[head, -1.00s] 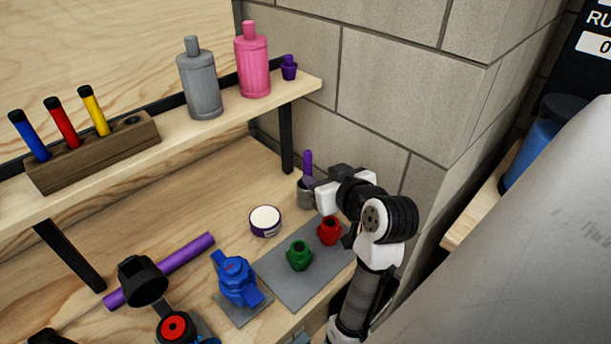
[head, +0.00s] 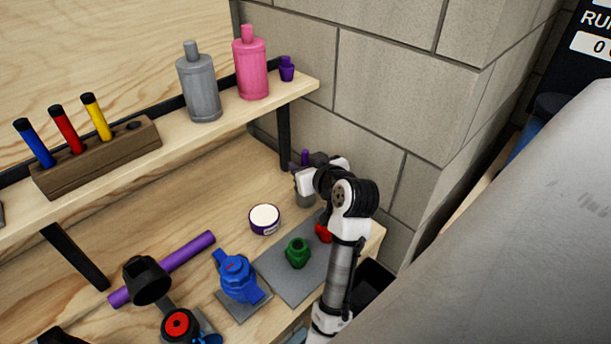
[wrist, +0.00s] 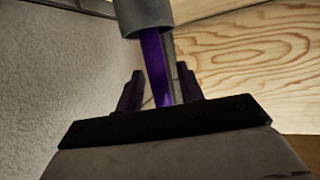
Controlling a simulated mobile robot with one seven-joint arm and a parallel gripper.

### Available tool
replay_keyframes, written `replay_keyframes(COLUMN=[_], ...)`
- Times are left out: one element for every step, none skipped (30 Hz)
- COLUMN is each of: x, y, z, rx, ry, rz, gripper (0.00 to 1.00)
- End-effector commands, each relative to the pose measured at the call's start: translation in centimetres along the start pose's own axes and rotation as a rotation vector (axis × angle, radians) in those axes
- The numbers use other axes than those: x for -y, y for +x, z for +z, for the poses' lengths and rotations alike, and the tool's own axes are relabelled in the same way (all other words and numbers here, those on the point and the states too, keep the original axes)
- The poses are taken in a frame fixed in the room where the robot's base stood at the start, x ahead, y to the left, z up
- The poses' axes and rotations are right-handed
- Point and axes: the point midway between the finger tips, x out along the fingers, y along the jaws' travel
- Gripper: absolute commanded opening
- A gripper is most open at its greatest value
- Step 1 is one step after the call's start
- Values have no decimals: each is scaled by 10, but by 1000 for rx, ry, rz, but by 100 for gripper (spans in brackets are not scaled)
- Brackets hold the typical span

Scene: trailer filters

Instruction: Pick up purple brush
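The purple brush (head: 305,156) stands upright in a small grey metal cup (head: 306,201) at the back right of the bench, by the block wall. My gripper (wrist: 158,75) is at the brush's handle, above the cup. In the wrist view, the purple handle (wrist: 155,65) runs between the two dark fingers, with the grey cup (wrist: 143,14) at the top edge. The fingers are apart, with a gap visible at least on the right of the handle. In the head view my wrist hides most of the fingers and part of the cup.
A white-topped round tin (head: 264,219) stands left of the cup. A green knob (head: 298,252) and a red knob (head: 323,232) sit on a grey plate near my arm. The shelf (head: 215,122) with bottles hangs above left. The block wall (head: 375,95) is close behind.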

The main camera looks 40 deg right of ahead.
Motion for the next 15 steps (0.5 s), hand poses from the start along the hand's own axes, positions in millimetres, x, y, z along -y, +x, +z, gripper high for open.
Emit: replay_keyframes(x=[0,0,0,0,0,0,0,0,0,0,0,0,0,0,0], y=[0,0,0,0,0,0,0,0,0,0,0,0,0,0,0], z=[0,0,0,0,0,0,0,0,0,0,0,0,0,0,0], rx=[0,0,0,0,0,0,0,0,0,0,0,0,0,0,0], ry=[0,0,0,0,0,0,0,0,0,0,0,0,0,0,0], rz=[0,0,0,0,0,0,0,0,0,0,0,0,0,0,0], gripper=[31,27,21,17,14,8,4,0,0,0,0,0,0,0,0])
